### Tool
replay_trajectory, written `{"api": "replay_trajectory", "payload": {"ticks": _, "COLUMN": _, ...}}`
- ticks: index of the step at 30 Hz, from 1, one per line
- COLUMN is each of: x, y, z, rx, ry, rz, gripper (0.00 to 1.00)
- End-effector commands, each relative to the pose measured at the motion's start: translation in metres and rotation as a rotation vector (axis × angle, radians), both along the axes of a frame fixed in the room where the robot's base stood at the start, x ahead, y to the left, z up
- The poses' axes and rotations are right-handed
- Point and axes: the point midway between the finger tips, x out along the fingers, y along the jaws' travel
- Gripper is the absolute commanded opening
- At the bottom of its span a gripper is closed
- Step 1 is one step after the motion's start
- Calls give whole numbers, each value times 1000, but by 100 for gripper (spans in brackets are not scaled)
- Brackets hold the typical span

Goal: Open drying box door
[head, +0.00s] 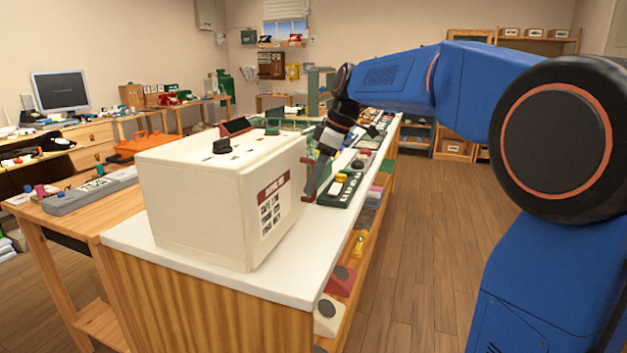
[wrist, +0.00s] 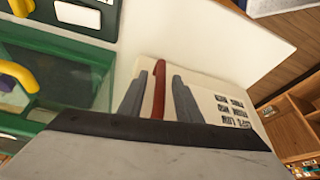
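The drying box (head: 195,205) is a cream-white box with a labelled front, standing on the near end of the white counter. Its labelled face also shows in the wrist view (wrist: 235,122). I see no open gap at its door. A red handle (wrist: 159,92) stands out at the box in the wrist view, between the two grey fingers of my gripper (wrist: 160,76). Narrow gaps show on both sides of the handle, so my gripper is open around it. In the head view my gripper (head: 321,160) is at the right far edge of the box, partly hiding the handle.
A glass-topped green case (wrist: 60,75) is close at left in the wrist view. Shelves with coloured items lie below the counter. The wooden floor (head: 420,230) to the right is clear.

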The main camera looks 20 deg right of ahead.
Motion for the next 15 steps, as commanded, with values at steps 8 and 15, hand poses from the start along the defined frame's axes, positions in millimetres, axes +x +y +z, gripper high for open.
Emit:
{"api": "replay_trajectory", "payload": {"ticks": 8, "x": 0, "y": 0, "z": 0, "rx": 0, "ry": 0, "rz": 0, "gripper": 0}}
{"api": "replay_trajectory", "payload": {"ticks": 15, "x": -3, "y": -4, "z": 1, "rx": 0, "ry": 0, "rz": -17, "gripper": 0}}
